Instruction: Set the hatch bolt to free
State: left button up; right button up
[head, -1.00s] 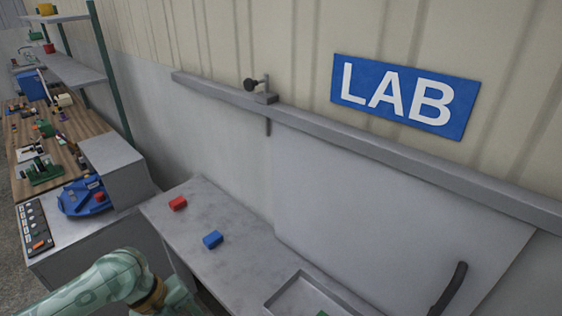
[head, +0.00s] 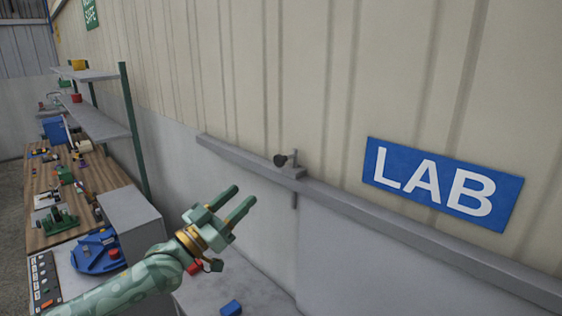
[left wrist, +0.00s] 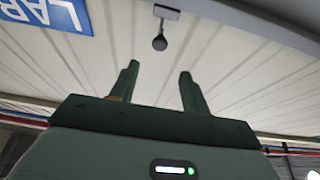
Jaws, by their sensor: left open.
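The hatch bolt (head: 281,160) has a dark round knob and a small grey bracket on the wall rail, with a thin pin hanging below the rail. In the left wrist view the bolt knob (left wrist: 159,43) lies beyond and between the fingertips. The grey hatch panel (head: 350,262) is under the rail. My left gripper (head: 245,194) is open and empty, its fingers pointing up and right toward the bolt, apart from it. It also shows in the left wrist view (left wrist: 159,70). My right gripper is in neither view.
The grey rail (head: 400,227) runs along the wall, with a blue LAB sign (head: 443,184) above it. A blue block (head: 231,307) and a partly hidden red block (head: 194,268) are on the grey counter. A shelf unit (head: 97,122) and cluttered wooden bench stand at left.

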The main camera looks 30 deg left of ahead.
aim_at(277, 163)
pick_arm(q)
jog(key=p+x, duration=0.1)
jog(key=x, duration=1.2)
jog(key=shift+f, duration=0.1)
jog(key=shift+w+d, duration=0.15)
jog(key=shift+w, duration=0.25)
jog(key=shift+c, duration=0.4)
